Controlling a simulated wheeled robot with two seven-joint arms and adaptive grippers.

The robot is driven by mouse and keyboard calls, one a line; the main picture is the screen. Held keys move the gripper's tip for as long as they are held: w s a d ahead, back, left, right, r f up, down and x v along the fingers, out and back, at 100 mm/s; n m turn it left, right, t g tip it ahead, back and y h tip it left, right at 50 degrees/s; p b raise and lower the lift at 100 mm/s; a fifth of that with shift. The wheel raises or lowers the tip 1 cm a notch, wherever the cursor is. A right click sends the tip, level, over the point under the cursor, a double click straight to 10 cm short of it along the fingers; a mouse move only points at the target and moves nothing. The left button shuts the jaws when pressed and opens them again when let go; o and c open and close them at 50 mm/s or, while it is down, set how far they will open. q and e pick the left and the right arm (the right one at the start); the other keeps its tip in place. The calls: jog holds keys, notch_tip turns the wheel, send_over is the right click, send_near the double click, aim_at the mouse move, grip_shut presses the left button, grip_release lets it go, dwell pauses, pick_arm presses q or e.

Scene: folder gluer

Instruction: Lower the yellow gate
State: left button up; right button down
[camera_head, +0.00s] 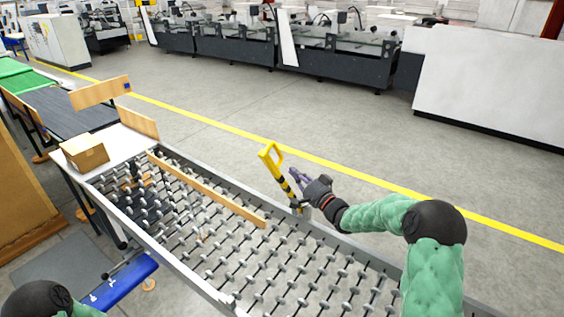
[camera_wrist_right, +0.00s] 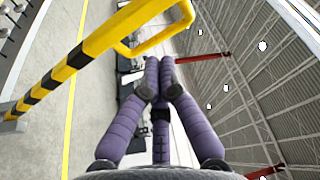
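The yellow gate (camera_head: 277,170) is a bar with black bands and a yellow loop handle at its top. It stands tilted up from the far rail of the roller conveyor in the head view. In the right wrist view the gate (camera_wrist_right: 92,48) runs from lower left to the top, left of and beyond my fingers. My right gripper (camera_head: 294,174) is just right of the gate's banded middle. Its purple fingertips (camera_wrist_right: 160,62) come together with nothing visible between them; contact with the gate cannot be told. My left gripper is out of view; only part of that arm shows at lower left.
The roller conveyor (camera_head: 215,272) fills the lower middle, with a wooden guide bar (camera_head: 210,188) along it. A cardboard box (camera_head: 84,153) sits on the white plate at its left end. Open floor with a yellow line (camera_head: 215,126) lies behind; machines stand farther back.

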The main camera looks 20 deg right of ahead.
pick_arm(q)
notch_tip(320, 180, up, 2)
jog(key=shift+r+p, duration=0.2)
jog(key=shift+p, duration=0.9)
pick_arm(e)
jog(key=x, duration=0.9)
jog(key=shift+w, duration=0.2)
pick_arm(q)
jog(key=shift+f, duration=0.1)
pick_arm(e)
jog(key=shift+a+f, duration=0.1)
jog(key=shift+a, duration=0.05)
